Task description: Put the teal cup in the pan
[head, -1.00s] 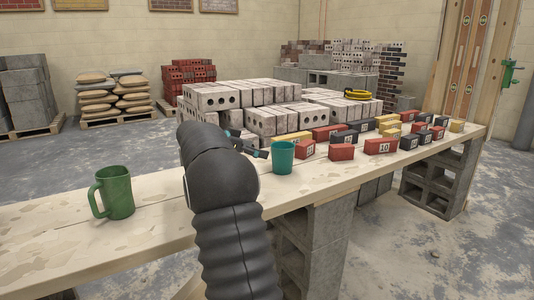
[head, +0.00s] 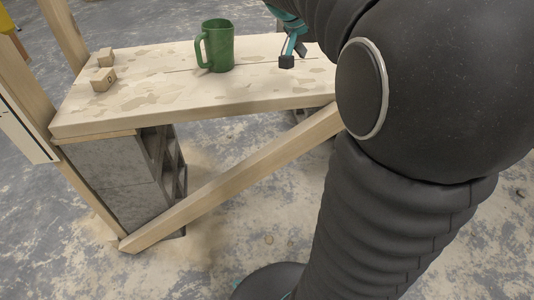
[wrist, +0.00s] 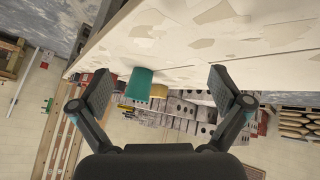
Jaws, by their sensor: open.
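The teal cup (wrist: 139,84) shows in the wrist view, which looks upside down. It stands on the wooden bench beyond my fingertips, nearer the left finger in the picture. My gripper (wrist: 160,84) is open, with its two fingers wide apart and nothing between them. In the head view part of my gripper (head: 289,52) shows low over the bench, right of the green mug; my arm hides the rest. The teal cup is not in the current head view. I see no pan in any view.
The green mug (head: 217,47) stands upright on the wooden bench (head: 160,83). Small wooden blocks (head: 103,78) lie near its left end. A slanting timber brace (head: 230,180) runs below the bench.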

